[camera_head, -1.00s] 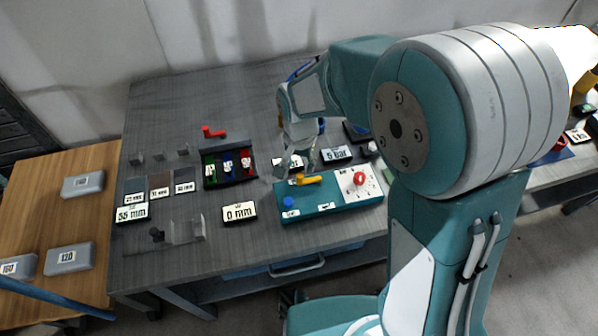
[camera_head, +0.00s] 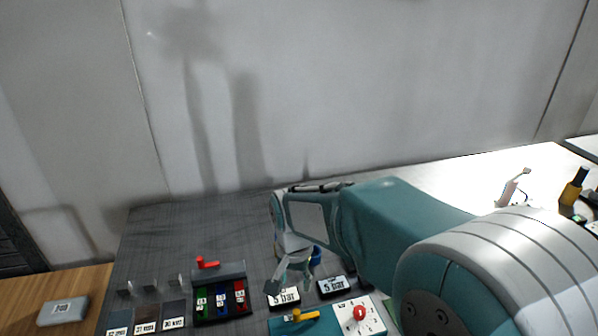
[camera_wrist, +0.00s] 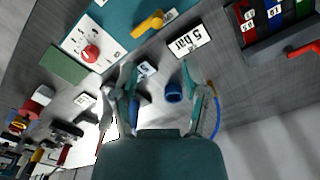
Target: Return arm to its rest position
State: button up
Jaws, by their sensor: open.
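My gripper (camera_head: 290,272) hangs over the grey workbench (camera_head: 190,230) in the head view, pointing down just behind a teal panel (camera_head: 282,325) with a yellow handle and a red knob. In the wrist view my gripper (camera_wrist: 158,88) has its fingers spread apart, with nothing held between them. A blue round cap (camera_wrist: 173,92) shows below, between the fingers in that view. My arm extends from the lower right and hides part of the bench.
A wooden table (camera_head: 90,282) holds a grey block (camera_head: 62,311). A wall stands behind.

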jog(key=s+d+r+n+t, duration=0.1)
jog(key=s+d+r+t, duration=0.1)
jog(key=s+d+r, duration=0.3)
jog(key=s+d+r+n+t, duration=0.2)
jog(key=s+d+r, duration=0.4)
jog(key=s+d, duration=0.5)
jog(key=shift+d+n+t, duration=0.3)
jog(key=shift+d+t, duration=0.2)
jog(key=shift+t, duration=0.3)
